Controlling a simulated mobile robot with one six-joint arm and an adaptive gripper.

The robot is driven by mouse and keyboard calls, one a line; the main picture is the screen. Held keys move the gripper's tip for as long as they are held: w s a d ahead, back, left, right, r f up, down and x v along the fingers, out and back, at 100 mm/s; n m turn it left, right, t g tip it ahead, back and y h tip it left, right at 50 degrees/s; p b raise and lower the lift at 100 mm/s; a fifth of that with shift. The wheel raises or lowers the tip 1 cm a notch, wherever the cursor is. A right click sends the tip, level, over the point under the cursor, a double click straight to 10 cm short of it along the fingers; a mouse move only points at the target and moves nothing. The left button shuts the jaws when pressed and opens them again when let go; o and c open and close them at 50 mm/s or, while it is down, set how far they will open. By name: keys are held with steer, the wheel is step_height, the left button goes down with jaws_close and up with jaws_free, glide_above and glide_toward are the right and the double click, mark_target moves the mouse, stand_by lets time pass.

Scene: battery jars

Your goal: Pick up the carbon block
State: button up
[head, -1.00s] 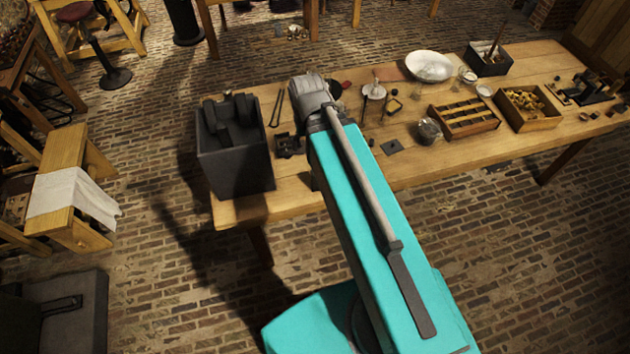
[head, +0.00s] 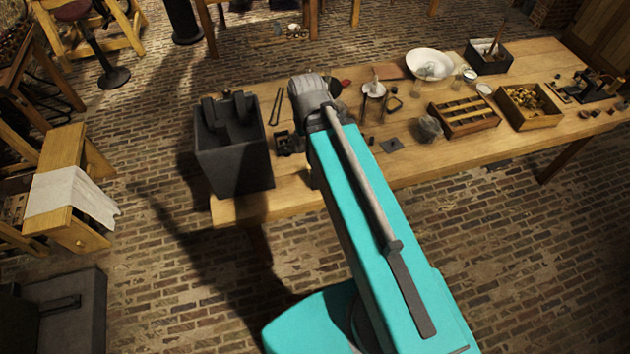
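A dark open box (head: 235,165) stands at the left end of the wooden table, with dark blocky shapes (head: 226,118) in its top. A small dark object (head: 289,143) lies just right of the box, partly behind my arm. I cannot tell which dark piece is the carbon block. My teal arm reaches over the table, and its grey wrist end is above the tabletop, right of the box. My gripper's fingers are hidden behind the arm, so neither their opening nor any held thing shows.
The wooden table (head: 480,148) also bears tongs (head: 276,107), a white bowl (head: 429,64), a glass jar (head: 429,128), a slatted wooden tray (head: 463,127), a box of brass parts (head: 529,106) and a dark box (head: 488,58). The table's front strip is mostly clear.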

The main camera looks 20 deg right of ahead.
step_height(320, 180, down, 21)
steer(key=b, duration=2)
steer(key=shift+a+r, duration=0.1)
steer(key=shift+r, duration=0.05)
